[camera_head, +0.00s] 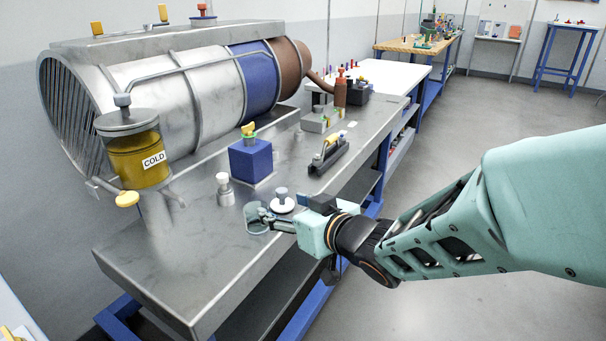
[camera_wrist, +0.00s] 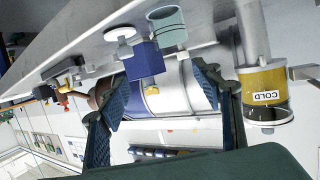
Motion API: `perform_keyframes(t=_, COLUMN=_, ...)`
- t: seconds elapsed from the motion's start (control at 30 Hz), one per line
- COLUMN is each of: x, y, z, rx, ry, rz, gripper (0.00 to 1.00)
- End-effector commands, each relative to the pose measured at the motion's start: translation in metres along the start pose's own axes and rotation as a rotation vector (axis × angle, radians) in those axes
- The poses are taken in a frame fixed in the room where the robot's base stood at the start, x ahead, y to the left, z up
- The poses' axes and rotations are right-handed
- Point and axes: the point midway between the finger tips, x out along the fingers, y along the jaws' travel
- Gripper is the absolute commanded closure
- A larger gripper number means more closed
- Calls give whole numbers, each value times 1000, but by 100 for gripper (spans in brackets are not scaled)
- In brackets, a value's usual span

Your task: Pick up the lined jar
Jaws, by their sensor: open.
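The lined jar appears to be the open, pale green, see-through cylinder (camera_head: 256,222) on the metal bench near its front edge. It also shows at the top of the wrist view (camera_wrist: 168,30), upside down. My gripper (camera_head: 270,218) is low over the bench, just right of the jar and overlapping it in the head view. Its fingers (camera_wrist: 160,80) stand wide apart with nothing between them in the wrist view. Whether they reach around the jar is unclear. A white disc with a grey knob (camera_head: 282,203), possibly a lid, lies just behind the gripper.
A small metal bottle (camera_head: 225,190), a blue block (camera_head: 251,160) and a black holder (camera_head: 328,157) stand behind. A COLD-labelled yellow canister (camera_head: 135,160) and large engine (camera_head: 165,95) are to the left. The bench's front left (camera_head: 180,270) is clear.

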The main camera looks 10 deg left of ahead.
Motion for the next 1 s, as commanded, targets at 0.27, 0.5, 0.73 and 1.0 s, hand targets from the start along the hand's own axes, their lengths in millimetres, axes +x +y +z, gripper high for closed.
perform_keyframes(t=0.27, x=17, y=-20, z=33, rx=-23, ry=-14, rz=-40, gripper=41)
perform_keyframes(t=0.5, x=52, y=-21, z=33, rx=-22, ry=-15, rz=-40, gripper=41)
perform_keyframes(t=0.73, x=71, y=-20, z=37, rx=-23, ry=-14, rz=-39, gripper=41)
perform_keyframes(t=1.0, x=107, y=-20, z=41, rx=-24, ry=-14, rz=-38, gripper=41)
